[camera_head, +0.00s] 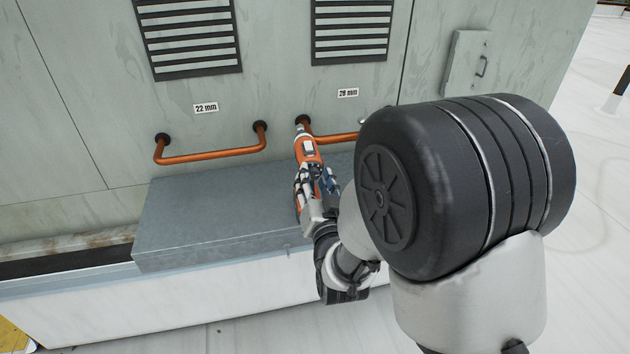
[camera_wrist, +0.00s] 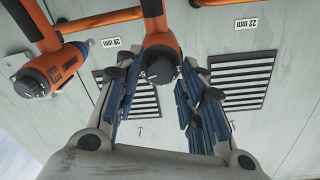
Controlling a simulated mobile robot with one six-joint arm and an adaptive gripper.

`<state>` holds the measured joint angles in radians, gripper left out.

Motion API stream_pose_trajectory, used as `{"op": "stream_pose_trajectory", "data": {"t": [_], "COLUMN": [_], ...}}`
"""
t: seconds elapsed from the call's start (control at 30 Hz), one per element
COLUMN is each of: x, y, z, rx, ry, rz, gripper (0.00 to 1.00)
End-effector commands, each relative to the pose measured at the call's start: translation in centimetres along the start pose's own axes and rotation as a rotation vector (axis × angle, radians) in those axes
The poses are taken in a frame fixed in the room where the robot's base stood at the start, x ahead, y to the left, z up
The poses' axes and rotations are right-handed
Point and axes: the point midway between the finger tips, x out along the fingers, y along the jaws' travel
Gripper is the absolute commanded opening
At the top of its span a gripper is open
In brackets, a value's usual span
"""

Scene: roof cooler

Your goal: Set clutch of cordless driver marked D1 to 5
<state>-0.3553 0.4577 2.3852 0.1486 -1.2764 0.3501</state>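An orange cordless driver (camera_head: 310,152) with a silvery front end shows in the head view, above the grey box and close to the left end of the 28 mm pipe. My gripper (camera_head: 306,180) is at its near end. In the wrist view, an orange body with a dark round end (camera_wrist: 160,68) lies between the tips of my gripper (camera_wrist: 160,80). The fingers stand apart on its two sides; I cannot tell whether they press on it. No D1 mark or clutch number is readable.
A grey metal box (camera_head: 205,215) stands against the panelled wall. Orange pipes, one marked 22 mm (camera_head: 210,156), stick out above it, below dark louvred vents (camera_head: 190,38). My arm covers the area to the right of the driver. The box top at left is clear.

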Motion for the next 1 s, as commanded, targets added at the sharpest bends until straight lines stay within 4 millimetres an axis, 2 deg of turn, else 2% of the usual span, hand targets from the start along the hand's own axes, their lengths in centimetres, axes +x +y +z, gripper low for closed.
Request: {"op": "stream_pose_trajectory", "data": {"t": [0.1,0.47,0.57,0.83,1.0], "x": [0.0,0.0,0.0,0.0,0.0], "y": [0.0,-0.2,-0.8,-2.8,-3.6], "z": [0.0,-0.5,-1.8,-6.7,-8.6], "rx": [0.000,0.000,0.000,0.001,0.000], "ry": [-0.001,0.002,0.005,0.006,0.003], "rz": [0.000,-0.001,-0.002,-0.002,0.000], "gripper": [0.45,0.45,0.45,0.45,0.45]}}
